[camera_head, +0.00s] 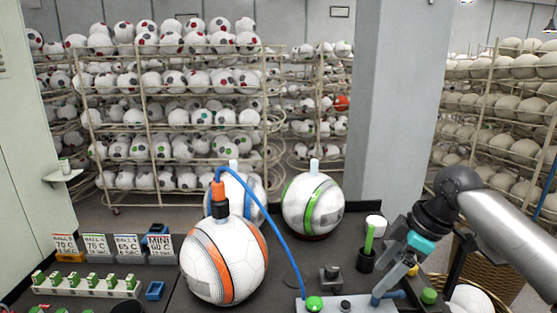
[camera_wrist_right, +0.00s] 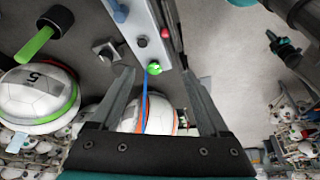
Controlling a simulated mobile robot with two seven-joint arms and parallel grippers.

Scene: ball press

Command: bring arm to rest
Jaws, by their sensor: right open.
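My right gripper (camera_head: 388,288) is at the end of the arm coming in from the right, tilted down over the right end of the control box (camera_head: 330,306). In the right wrist view its two fingers (camera_wrist_right: 157,72) stand wide apart with nothing held. The box's green button (camera_head: 314,303) shows between the fingertips in that view (camera_wrist_right: 154,68); I cannot tell whether anything touches. The orange-striped ball (camera_head: 222,262) stands on the dark table with an orange fitting (camera_head: 218,191) and a blue hose (camera_head: 270,222) on top. My left gripper is not in view.
A green-striped ball (camera_head: 311,208) and a partly hidden blue-striped ball (camera_head: 250,190) stand behind. A green-handled tool (camera_head: 369,238) stands left of my right gripper. A basket (camera_head: 478,290) is at the right. Sign cards (camera_head: 95,246) and a green-valve tray (camera_head: 85,287) are left.

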